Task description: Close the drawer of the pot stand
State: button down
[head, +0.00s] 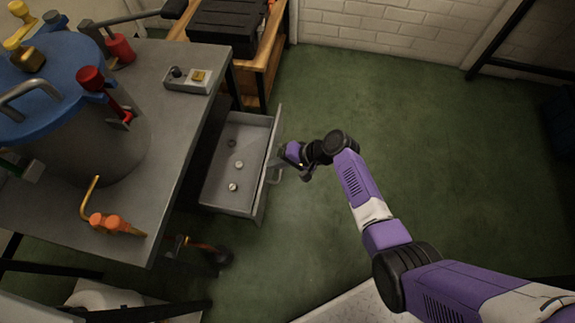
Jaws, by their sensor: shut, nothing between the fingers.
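The grey pot stand (178,130) is at the left in the head view, with a large pot under a blue lid (62,72) on top. Its drawer (226,196) is pulled out to the right and open. Several small round metal pieces (233,187) lie inside. The drawer's front panel (269,160) carries a handle (275,172) on its outer side. My gripper (303,172) is shut and empty, just right of the drawer front, close to the handle. I cannot tell whether it touches the handle.
A small control box (188,80) and an orange fitting (115,225) are on the stand top. A wooden cabinet with a black case (226,22) stands behind. White brick wall (390,30) closes the back. Green floor (480,160) is clear to the right.

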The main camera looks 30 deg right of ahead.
jog(key=w+a+b, duration=0.5)
jog(key=w+a, duration=0.5)
jog(key=a, duration=0.4)
jog(key=shift+w, duration=0.2)
jog(key=shift+a, duration=0.15)
